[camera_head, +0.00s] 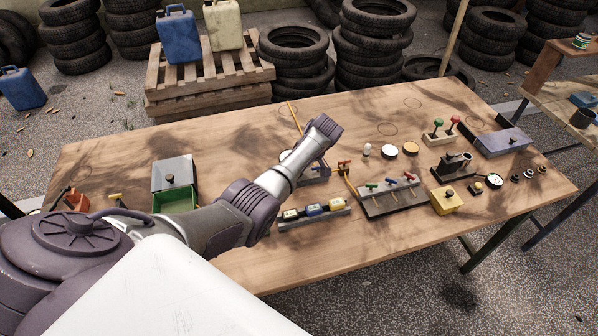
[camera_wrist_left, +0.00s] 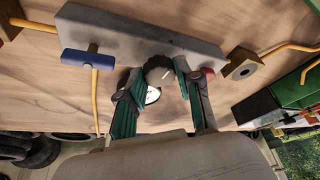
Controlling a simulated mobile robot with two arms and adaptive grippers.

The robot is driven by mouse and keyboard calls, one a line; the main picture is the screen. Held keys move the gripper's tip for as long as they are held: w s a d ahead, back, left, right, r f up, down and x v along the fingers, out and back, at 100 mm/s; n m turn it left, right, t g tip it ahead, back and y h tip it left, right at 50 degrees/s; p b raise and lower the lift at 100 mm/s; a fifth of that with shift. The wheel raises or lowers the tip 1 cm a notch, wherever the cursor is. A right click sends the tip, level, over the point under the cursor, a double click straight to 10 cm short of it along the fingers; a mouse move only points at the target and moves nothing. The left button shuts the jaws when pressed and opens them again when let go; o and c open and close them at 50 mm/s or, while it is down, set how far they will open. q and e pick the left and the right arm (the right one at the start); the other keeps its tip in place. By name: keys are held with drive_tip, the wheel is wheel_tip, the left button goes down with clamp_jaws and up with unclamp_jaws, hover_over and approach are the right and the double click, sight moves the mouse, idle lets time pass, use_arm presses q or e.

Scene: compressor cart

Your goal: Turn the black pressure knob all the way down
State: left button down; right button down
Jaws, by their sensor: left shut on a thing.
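The black pressure knob (camera_wrist_left: 157,71), round with a white mark, shows in the left wrist view in front of a grey block (camera_wrist_left: 115,33). My left gripper (camera_wrist_left: 161,68) has one green finger on each side of the knob and is shut on it. A round white gauge (camera_wrist_left: 153,95) is partly hidden by the left finger. In the head view my wrist covers the knob and the fingers, above the grey unit (camera_head: 318,173) in the middle of the table. My right gripper is in neither view.
A blue handle (camera_wrist_left: 88,60) and an orange pipe (camera_wrist_left: 97,100) stand beside the grip. On the table (camera_head: 400,260) are a row of small coloured units (camera_head: 314,212), a valve board (camera_head: 392,197), a yellow box (camera_head: 446,202) and a green bin (camera_head: 174,200).

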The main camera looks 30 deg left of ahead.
use_arm(q)
drive_tip(key=shift+w+n+g+b, duration=0.1)
drive_tip(key=shift+n+g+b, duration=0.3)
drive_tip(key=shift+n, duration=0.4)
drive_tip(key=shift+r, duration=0.1)
drive_tip(key=c, duration=0.8)
unclamp_jaws()
drive_tip(key=shift+a, duration=0.1)
drive_tip(key=v, duration=1.2)
